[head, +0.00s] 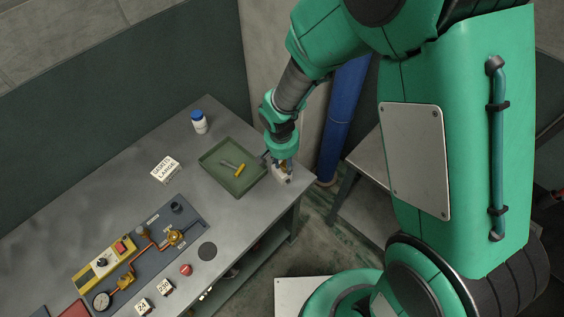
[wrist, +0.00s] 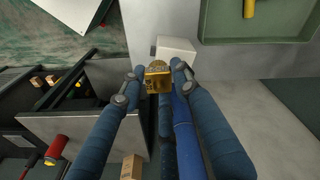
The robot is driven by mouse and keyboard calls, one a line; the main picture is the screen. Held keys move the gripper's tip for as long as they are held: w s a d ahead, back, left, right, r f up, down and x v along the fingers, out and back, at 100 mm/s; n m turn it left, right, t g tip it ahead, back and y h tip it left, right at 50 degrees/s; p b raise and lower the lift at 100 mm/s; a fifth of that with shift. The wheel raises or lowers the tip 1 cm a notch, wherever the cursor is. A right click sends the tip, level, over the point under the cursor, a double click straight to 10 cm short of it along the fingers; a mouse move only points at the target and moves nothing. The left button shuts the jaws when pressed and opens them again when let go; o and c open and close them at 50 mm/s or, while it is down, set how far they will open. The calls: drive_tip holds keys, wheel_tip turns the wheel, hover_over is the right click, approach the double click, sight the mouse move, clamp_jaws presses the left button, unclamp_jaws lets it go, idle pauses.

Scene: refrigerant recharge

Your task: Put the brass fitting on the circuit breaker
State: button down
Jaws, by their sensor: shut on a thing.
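My gripper (wrist: 157,72) is shut on the brass fitting (wrist: 158,79), a small gold block with a rounded top, held between the fingertips in the wrist view. The circuit breaker (wrist: 176,46) appears as a white block just beyond the fitting. The fitting overlaps its near edge in that view; I cannot tell whether they touch. In the head view my gripper (head: 282,162) is low over the right end of the bench, right above the white circuit breaker (head: 282,174). The fitting is mostly hidden by the fingers there.
A green tray (head: 212,163) holding a yellow-handled tool (head: 239,168) lies just left of my gripper. The bench's right edge is close. A white bottle (head: 199,122), a lettered block (head: 166,169) and a gauge panel (head: 203,222) stand farther left. Bench between tray and panel is clear.

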sight(282, 163)
drive_tip(key=shift+w+a+f, duration=0.1)
drive_tip(key=shift+w+a, duration=0.15)
drive_tip(key=shift+w, duration=0.45)
drive_tip(key=shift+w+a+f, duration=0.1)
drive_tip(key=shift+w+a, duration=0.15)
drive_tip(key=shift+w, duration=0.4)
drive_tip(key=shift+f, duration=1.7)
drive_tip(key=shift+f+b, duration=0.2)
drive_tip(key=shift+b, duration=0.1)
drive_tip(key=c, duration=1.3)
unclamp_jaws()
drive_tip(key=shift+r, duration=0.1)
drive_tip(key=shift+r, duration=0.15)
drive_tip(key=shift+s+a+r+p, duration=0.15)
drive_tip(key=shift+s+r+p, duration=0.05)
drive_tip(key=shift+r, duration=1.8)
drive_tip(key=shift+s+a+r+p, duration=0.1)
drive_tip(key=shift+s+r+p, duration=0.1)
drive_tip(key=shift+r, duration=1.75)
drive_tip(key=shift+s+a+r+p, duration=0.15)
drive_tip(key=shift+r+p, duration=0.05)
drive_tip(key=shift+r, duration=1.8)
